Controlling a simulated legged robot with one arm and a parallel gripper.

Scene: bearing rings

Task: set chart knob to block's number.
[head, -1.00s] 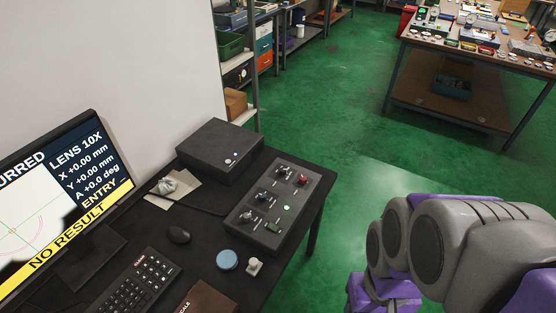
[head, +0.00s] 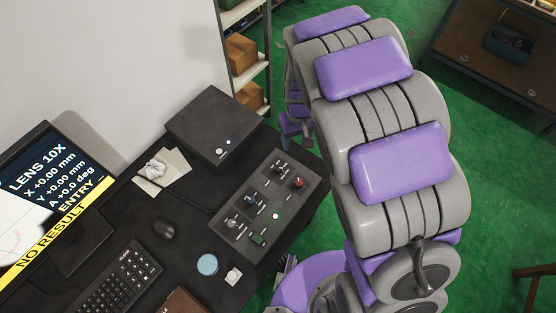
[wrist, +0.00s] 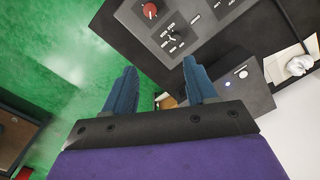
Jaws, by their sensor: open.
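The control panel (head: 305,205) lies on the dark desk with several knobs, a red knob (head: 297,183) and a lit green light (head: 275,216). I cannot tell which knob is the chart knob. In the wrist view, a dark knob with a light pointer (wrist: 174,40) sits among small marks too small to read, near the red knob (wrist: 150,10). My gripper (wrist: 160,86) is open and empty, its blue fingers apart below the panel's edge. A small pale block-like piece (head: 233,275) stands on the desk; no number on it is legible.
The monitor (head: 50,185) reads LENS 10X, zeros, ENTRY and NO RESULT. A dark box (head: 213,125) stands behind the panel. A keyboard (head: 118,280), mouse (head: 164,229), blue disc (head: 207,264) and crumpled paper (head: 155,169) lie on the desk. Shelves stand beyond it.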

